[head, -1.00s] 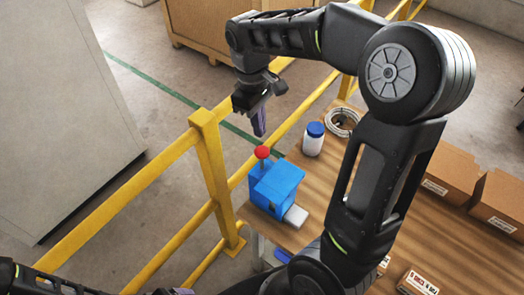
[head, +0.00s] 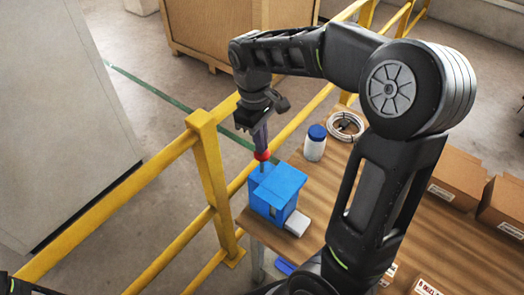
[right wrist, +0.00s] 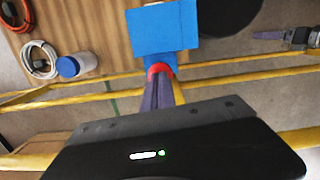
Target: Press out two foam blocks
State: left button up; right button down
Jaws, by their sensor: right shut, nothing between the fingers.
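A blue press (head: 278,192) stands at the table's left edge, with a red knob (head: 262,156) on a thin stem at its back left. A light grey slab (head: 297,223) sticks out at its front right; I cannot tell whether it is foam. My right gripper (head: 261,148) points down, shut and empty, its fingertips at the top of the red knob. The right wrist view also shows the fingers at the knob (right wrist: 160,69) beside the blue press (right wrist: 160,32). My left gripper (right wrist: 268,35) appears at the upper right of that view, away from the press; its jaw state is unclear.
A white bottle with a blue cap (head: 315,143) and a coiled cable (head: 345,126) stand behind the press on the wooden table (head: 420,233). Cardboard boxes (head: 457,180) are at the right. A yellow railing (head: 210,170) runs close along the table's left side.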

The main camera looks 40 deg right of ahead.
notch_tip(320, 180, down, 6)
jog(key=b, duration=0.4)
jog(key=shift+r, duration=0.1)
jog(key=shift+w+a+r+p, duration=0.15)
jog(key=shift+w+r+p, duration=0.2)
jog(key=shift+p, duration=0.2)
jog(key=shift+w+a+r+p, duration=0.1)
jog(key=shift+w+a+p, duration=0.15)
jog(key=shift+w, duration=0.3)
jog(key=shift+w+a+r+p, duration=0.15)
jog(key=shift+w+p, duration=0.1)
jog(key=shift+w, duration=0.25)
jog(key=shift+f, duration=0.1)
send_near(258, 154)
jog(key=w+f, duration=0.3)
jog(key=shift+f, duration=0.15)
